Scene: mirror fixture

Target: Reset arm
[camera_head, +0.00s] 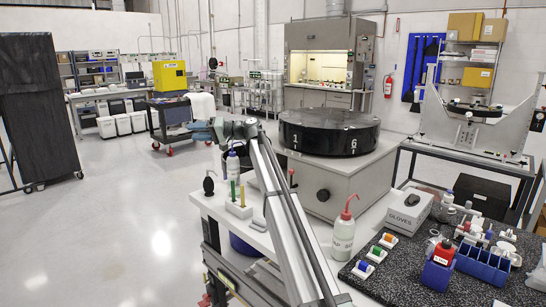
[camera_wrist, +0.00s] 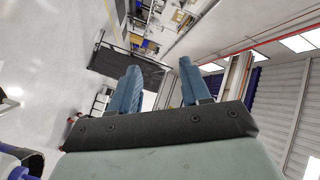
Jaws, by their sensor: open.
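My gripper (camera_head: 200,130) is at the end of my raised arm, left of the black round drum in the head view. Its blue fingers point left, away from the drum. In the wrist view the two blue fingers of my gripper (camera_wrist: 159,68) stand apart with nothing between them. The wrist view is tilted and looks across the room, with the floor on the left and the wall and ceiling lights on the right. My arm hides part of the bench below it.
The black drum (camera_head: 330,130) sits on a grey box (camera_head: 345,186) beside my arm. Below are a red-capped bottle (camera_head: 344,230), a glove box (camera_head: 409,209) and a dark mat (camera_head: 395,280) with small items. Open floor (camera_head: 120,225) lies to the left.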

